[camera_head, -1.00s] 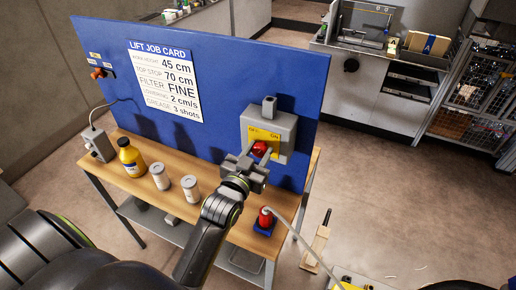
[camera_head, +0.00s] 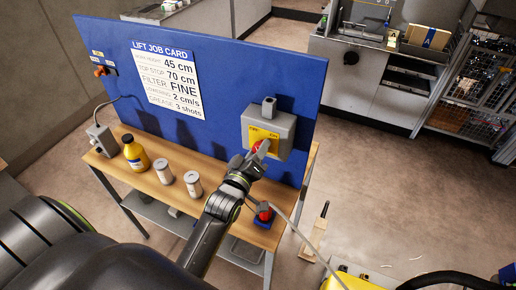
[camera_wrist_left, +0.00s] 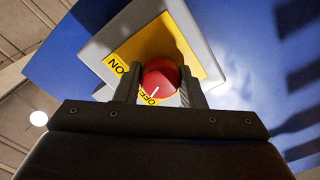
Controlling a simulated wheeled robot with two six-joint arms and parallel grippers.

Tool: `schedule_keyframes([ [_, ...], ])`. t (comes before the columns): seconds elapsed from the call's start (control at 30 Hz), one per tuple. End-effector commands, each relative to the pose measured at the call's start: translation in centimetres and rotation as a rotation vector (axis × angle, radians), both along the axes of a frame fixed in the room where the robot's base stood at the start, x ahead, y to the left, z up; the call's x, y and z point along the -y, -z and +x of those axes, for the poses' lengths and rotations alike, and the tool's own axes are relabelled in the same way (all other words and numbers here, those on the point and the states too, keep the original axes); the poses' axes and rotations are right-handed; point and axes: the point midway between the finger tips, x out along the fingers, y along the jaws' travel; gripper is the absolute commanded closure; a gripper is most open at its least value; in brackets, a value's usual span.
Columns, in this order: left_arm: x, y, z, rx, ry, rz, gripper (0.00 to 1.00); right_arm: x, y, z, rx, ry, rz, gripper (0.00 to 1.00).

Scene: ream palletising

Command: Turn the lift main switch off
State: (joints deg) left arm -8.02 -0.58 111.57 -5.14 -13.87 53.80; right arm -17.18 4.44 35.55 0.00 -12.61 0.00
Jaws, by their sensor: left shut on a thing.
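The lift main switch is a grey box (camera_head: 283,130) on the blue board, with a yellow plate marked OFF on the left and ON on the right. Its red knob (camera_head: 258,146) is partly hidden by my left gripper (camera_head: 261,147). In the left wrist view the red knob (camera_wrist_left: 160,78) sits between the two fingers of my left gripper (camera_wrist_left: 158,88), which is shut on it. A white mark on the knob lies towards the OFF label (camera_wrist_left: 148,99); the ON label (camera_wrist_left: 117,65) is to the left there. My right gripper is out of view.
The wooden bench (camera_head: 215,210) holds a yellow bottle (camera_head: 135,153), two pale cans (camera_head: 192,183) and a red-topped item (camera_head: 264,213) below my arm. The job card (camera_head: 168,80) hangs on the blue board (camera_head: 230,75).

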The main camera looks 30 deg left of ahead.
Motion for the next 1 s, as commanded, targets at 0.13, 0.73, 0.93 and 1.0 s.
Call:
schedule_keyframes([
  [0.13, 0.01, -0.06, 0.01, 0.009, 0.000, -0.125, 0.87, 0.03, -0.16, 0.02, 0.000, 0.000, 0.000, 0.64],
  [0.73, 0.00, -0.03, 0.01, 0.025, 0.001, -0.400, 0.87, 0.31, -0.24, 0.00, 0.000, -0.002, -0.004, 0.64],
  [0.93, 0.00, -0.03, 0.01, 0.024, 0.001, -0.413, 0.87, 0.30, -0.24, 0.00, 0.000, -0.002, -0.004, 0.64],
  [1.0, 0.00, -0.03, 0.01, 0.025, 0.001, -0.414, 0.87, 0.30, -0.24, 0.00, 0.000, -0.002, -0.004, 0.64],
])
